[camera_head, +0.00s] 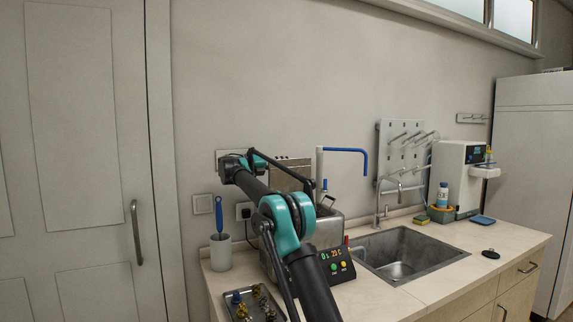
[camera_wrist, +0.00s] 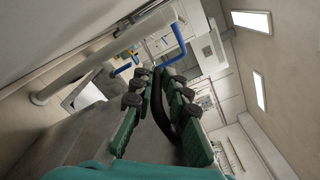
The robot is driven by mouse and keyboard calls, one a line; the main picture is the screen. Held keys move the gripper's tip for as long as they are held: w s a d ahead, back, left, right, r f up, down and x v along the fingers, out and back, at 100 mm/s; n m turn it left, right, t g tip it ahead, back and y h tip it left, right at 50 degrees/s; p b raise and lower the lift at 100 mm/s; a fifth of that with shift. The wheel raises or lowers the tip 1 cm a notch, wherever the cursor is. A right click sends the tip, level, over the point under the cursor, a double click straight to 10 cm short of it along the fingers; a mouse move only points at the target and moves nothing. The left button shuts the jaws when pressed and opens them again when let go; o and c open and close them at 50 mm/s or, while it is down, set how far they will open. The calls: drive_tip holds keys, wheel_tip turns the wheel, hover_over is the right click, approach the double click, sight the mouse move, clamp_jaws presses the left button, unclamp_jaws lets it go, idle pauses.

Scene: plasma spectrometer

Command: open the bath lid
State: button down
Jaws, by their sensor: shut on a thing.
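The bath (camera_head: 327,233) is a grey metal box on the counter with a dark control panel (camera_head: 337,264), lit digits and coloured buttons. My arm crosses in front of it and hides much of its left side and top. In the wrist view my gripper (camera_wrist: 161,80) has green fingers with dark pads, closed around a black curved handle (camera_wrist: 164,118), which I take for the lid handle. A dull grey metal surface lies beside the fingers. In the head view the grip is small and partly hidden, so I cannot tell how far the lid is raised.
A white stand with a blue spout (camera_head: 345,150) rises close behind the bath. The sink (camera_head: 407,255) is to its right. A cup with a blue-handled brush (camera_head: 220,252) stands left. A tray of fittings (camera_head: 253,305) lies in front.

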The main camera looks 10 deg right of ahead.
drive_tip(key=shift+w+a+f, duration=0.35)
drive_tip(key=shift+w+f, duration=0.15)
drive_tip(key=shift+w, duration=0.3)
drive_tip(key=c, duration=1.6)
unclamp_jaws()
drive_tip(key=shift+f, duration=0.15)
drive_tip(key=shift+r, duration=0.2)
drive_tip(key=v, duration=1.2)
